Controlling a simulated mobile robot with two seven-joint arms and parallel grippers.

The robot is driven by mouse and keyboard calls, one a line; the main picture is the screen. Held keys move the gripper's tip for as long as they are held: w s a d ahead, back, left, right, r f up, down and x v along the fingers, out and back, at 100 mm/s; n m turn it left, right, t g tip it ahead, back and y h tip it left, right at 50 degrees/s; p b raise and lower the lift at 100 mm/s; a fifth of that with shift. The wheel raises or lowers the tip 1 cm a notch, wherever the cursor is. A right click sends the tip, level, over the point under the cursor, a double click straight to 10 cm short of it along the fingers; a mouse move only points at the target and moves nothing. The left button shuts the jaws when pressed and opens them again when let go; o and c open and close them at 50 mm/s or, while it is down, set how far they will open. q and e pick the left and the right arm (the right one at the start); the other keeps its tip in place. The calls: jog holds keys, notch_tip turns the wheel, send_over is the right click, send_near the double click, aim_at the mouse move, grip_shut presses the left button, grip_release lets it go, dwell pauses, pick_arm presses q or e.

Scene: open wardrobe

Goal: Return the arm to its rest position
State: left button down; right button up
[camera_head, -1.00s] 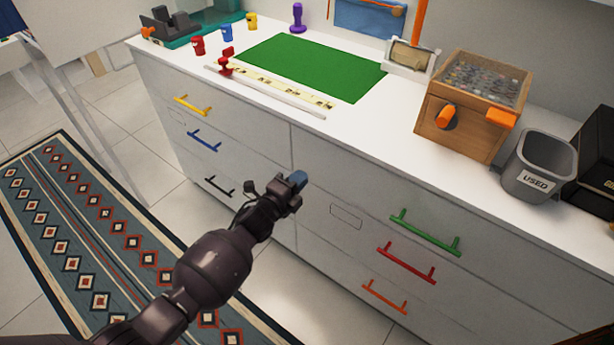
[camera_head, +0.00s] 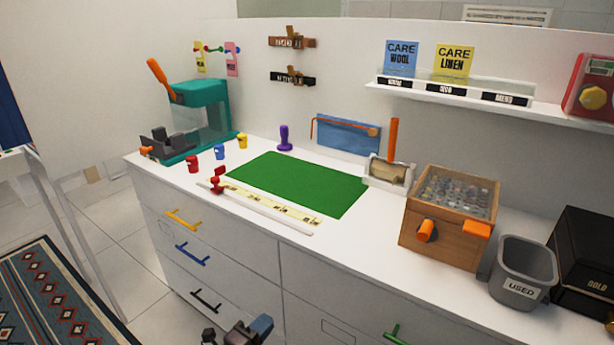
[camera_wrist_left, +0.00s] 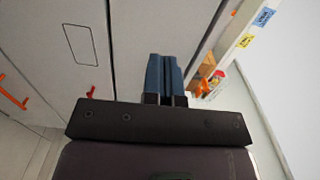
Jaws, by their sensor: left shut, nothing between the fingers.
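My left gripper (camera_head: 262,326) shows at the bottom edge of the head view, in front of the white drawer cabinet (camera_head: 300,277) and below the counter top. Its arm is mostly cut off by the lower edge. In the left wrist view the two blue fingers (camera_wrist_left: 164,75) lie side by side, shut, with nothing between them. The cabinet front fills much of that view, to the left of and beyond the fingers. My right gripper is in neither view.
The counter holds a green mat (camera_head: 295,184), a wooden box (camera_head: 437,236) and a grey bin (camera_head: 524,272) marked USED. Coloured drawer handles, such as the black one (camera_head: 205,301), stick out of the cabinet. A patterned rug (camera_head: 50,295) lies on the floor at left.

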pick_arm(q)
jog(key=s+a+r+n+y+p, duration=0.1)
jog(key=s+a+r+n+y, duration=0.4)
jog(key=n, duration=1.1)
jog(key=s+a+f+n+g+y+p, duration=0.1)
jog(key=s+a, duration=0.4)
jog(key=s, duration=0.7)
jog(key=s+a+f+n+g+y+p, duration=0.2)
jog(key=s+a+n, duration=0.3)
jog(key=s, duration=0.7)
jog(key=shift+s+a+f+n+g+y, duration=0.15)
jog(key=shift+a+f+n+g+y, duration=0.2)
jog(key=shift+f+g+y, duration=0.45)
jog(key=shift+f, duration=0.1)
